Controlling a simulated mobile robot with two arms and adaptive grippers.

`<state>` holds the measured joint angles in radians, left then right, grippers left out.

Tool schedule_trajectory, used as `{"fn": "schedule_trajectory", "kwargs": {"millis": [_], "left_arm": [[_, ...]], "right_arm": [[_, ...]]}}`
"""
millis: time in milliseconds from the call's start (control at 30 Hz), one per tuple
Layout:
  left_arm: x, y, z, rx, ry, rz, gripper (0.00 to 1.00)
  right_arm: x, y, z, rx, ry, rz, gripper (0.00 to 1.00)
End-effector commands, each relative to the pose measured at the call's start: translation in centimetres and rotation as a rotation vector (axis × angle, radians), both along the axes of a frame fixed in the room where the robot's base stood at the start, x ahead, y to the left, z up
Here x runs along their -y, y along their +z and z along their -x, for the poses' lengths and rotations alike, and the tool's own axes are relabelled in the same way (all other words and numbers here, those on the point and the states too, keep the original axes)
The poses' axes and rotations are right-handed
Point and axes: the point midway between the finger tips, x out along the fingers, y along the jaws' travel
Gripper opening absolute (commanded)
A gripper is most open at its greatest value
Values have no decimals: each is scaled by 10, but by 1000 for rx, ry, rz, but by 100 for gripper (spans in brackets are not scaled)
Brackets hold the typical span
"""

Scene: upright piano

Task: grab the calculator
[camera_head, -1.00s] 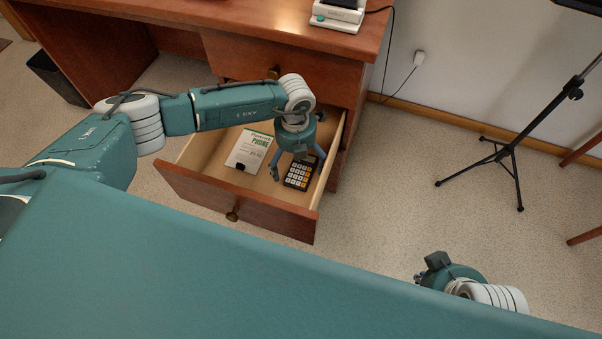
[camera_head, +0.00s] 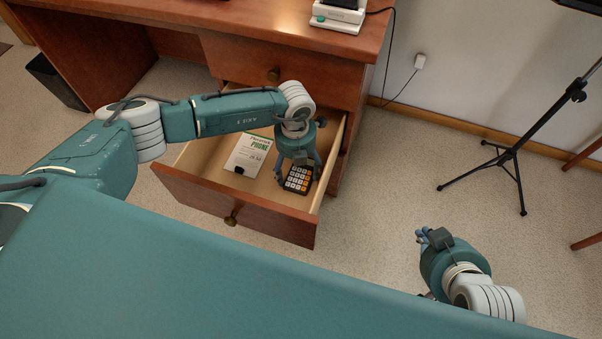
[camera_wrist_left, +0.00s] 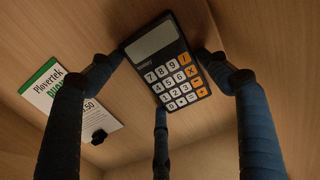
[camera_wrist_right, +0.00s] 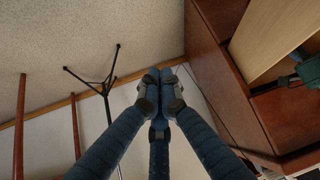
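The black calculator (camera_head: 298,180) with white and orange keys lies in the open desk drawer (camera_head: 240,208). In the left wrist view the calculator (camera_wrist_left: 168,65) lies on the drawer floor with my left gripper's (camera_wrist_left: 162,85) spread fingers around it. My left gripper (camera_head: 298,166) is open in the drawer, over the calculator. A fingertip is close to each side of it; I cannot tell whether they touch. My right gripper (camera_head: 424,237) is away from the drawer, over the floor. In the right wrist view its fingers (camera_wrist_right: 160,90) are together with nothing between them.
A white and green phone booklet (camera_head: 247,155) lies left of the calculator in the drawer. The desk (camera_head: 150,12) stands above and behind. A black tripod stand (camera_head: 515,160) is on the right. Carpet is free between drawer and stand.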

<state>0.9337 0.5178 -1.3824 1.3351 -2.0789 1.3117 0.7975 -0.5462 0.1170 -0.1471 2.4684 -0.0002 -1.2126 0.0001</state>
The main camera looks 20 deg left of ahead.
Motion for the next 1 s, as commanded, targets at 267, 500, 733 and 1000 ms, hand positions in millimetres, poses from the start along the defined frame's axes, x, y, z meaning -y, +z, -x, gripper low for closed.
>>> {"fn": "schedule_trajectory", "kwargs": {"millis": [267,500,733,1000], "left_arm": [[0,0,0,0,0,0,48],[0,14,0,1,-1,0,48],[0,45,0,1,-1,1,48],[0,89,0,1,-3,0,48]], "right_arm": [[0,0,0,0,0,0,0],[7,-10,19,-86,-8,19,0],[22,-27,68,-283,-24,60,0],[29,-26,95,-385,-31,80,0]]}}
